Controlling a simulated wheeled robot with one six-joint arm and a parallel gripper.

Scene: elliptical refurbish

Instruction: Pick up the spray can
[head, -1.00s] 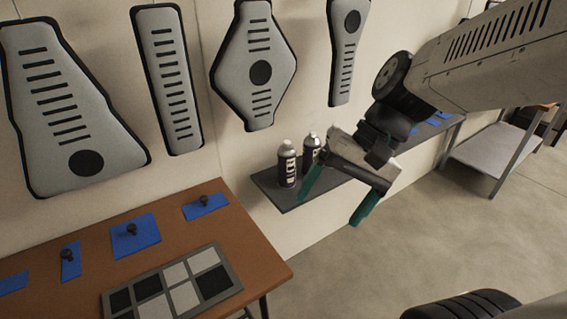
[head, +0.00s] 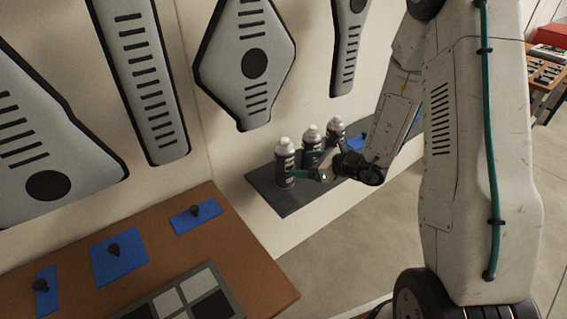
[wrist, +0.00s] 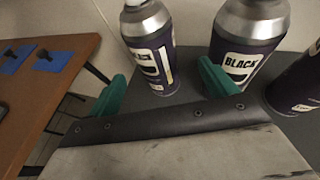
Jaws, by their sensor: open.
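Three spray cans with silver tops, white caps and dark labelled bodies stand upright on a dark grey shelf (head: 267,187): the left can (head: 285,166), the middle can (head: 312,138) and the far can (head: 336,127). My gripper (head: 299,163) is open and empty at the shelf, its green fingers pointing at the left can. In the wrist view, the left can (wrist: 152,52) shows between the two fingers, beyond the palm. The right finger overlaps the middle can (wrist: 240,62), whose label reads BLACK. I cannot tell whether the fingers touch either can. The far can (wrist: 298,85) is cut off.
A brown table (head: 222,245) with blue pads and dark knobs stands at the left. Large grey panels (head: 250,65) hang on the wall above the shelf. A blue pad (head: 357,141) lies farther along the shelf.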

